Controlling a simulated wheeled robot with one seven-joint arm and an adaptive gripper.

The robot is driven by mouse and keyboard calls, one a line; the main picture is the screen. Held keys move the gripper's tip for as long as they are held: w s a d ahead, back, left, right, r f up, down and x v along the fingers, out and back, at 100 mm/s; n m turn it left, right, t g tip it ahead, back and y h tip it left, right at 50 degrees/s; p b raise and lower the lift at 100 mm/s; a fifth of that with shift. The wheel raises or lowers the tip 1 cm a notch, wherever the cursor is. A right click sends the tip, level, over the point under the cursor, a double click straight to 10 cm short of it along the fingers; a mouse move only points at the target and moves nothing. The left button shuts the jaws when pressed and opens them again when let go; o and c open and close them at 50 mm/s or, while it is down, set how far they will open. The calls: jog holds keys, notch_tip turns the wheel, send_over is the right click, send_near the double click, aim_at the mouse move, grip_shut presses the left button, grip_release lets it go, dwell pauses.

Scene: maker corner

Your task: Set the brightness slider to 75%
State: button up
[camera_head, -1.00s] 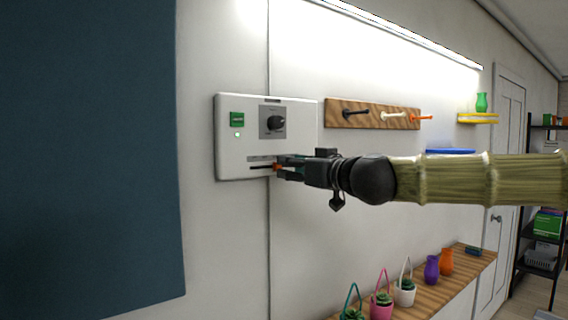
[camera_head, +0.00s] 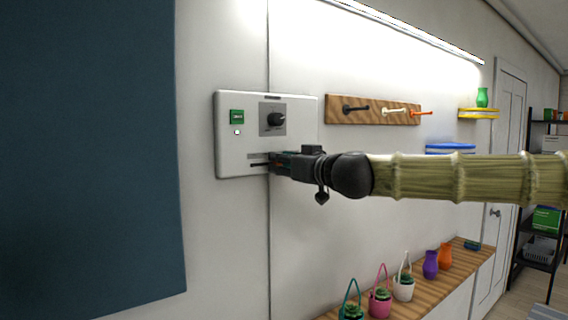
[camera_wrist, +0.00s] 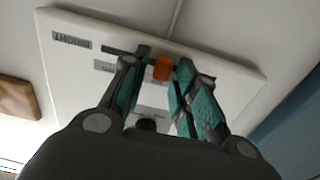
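The white wall panel (camera_head: 240,162) carries a slider with a dark horizontal slot (camera_head: 258,165) near its lower edge. In the wrist view the panel (camera_wrist: 225,72) appears upside down, with part of the slot (camera_wrist: 118,51) and the orange slider knob (camera_wrist: 162,68). My gripper (camera_head: 276,163) is at the slot's right part. In the wrist view my gripper (camera_wrist: 163,60) has one finger on each side of the knob, apart, with only narrow gaps to it. My fingers hide the knob in the head view. The slider's scale is not readable.
The panel also has a black rotary knob (camera_head: 276,119), a green label (camera_head: 237,115) and a small white-lit indicator (camera_head: 237,132). A wooden hook rack (camera_head: 362,110) hangs to the right. A shelf (camera_head: 452,262) with plants and vases is below. A dark blue board (camera_head: 90,150) is at left.

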grip_shut()
jog(key=shift+w+d, duration=0.45)
jog(key=shift+d, duration=0.2)
jog(key=shift+w+d, duration=0.45)
jog(key=shift+d, duration=0.2)
jog(key=shift+o, duration=2.2)
grip_release()
jog(key=v, duration=1.2)
